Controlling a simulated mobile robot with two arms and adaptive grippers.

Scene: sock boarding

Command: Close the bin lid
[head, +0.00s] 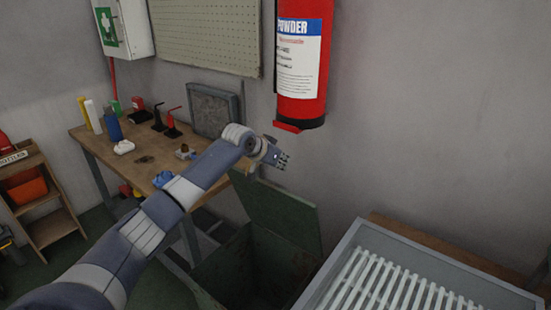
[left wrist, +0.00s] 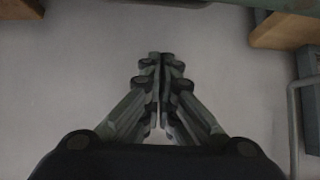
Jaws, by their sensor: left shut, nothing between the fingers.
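A dark green bin (head: 238,272) stands on the floor between the workbench and a slatted grey tray. Its green lid (head: 277,208) is raised, standing up and tilted at the back of the bin, and the bin's mouth is open. My left gripper (head: 283,160) is in the air just above the lid's upper edge, near the wall, and looks apart from the lid. In the left wrist view its fingers (left wrist: 160,60) are together with nothing between them. Part of the bin is hidden behind my left arm. My right gripper is not in view.
A wooden workbench (head: 146,165) with bottles and tools stands at the left. A red fire extinguisher (head: 303,65) hangs on the wall above the gripper. The slatted grey tray (head: 345,245) is at the right of the bin. A small wooden shelf (head: 48,228) stands far left.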

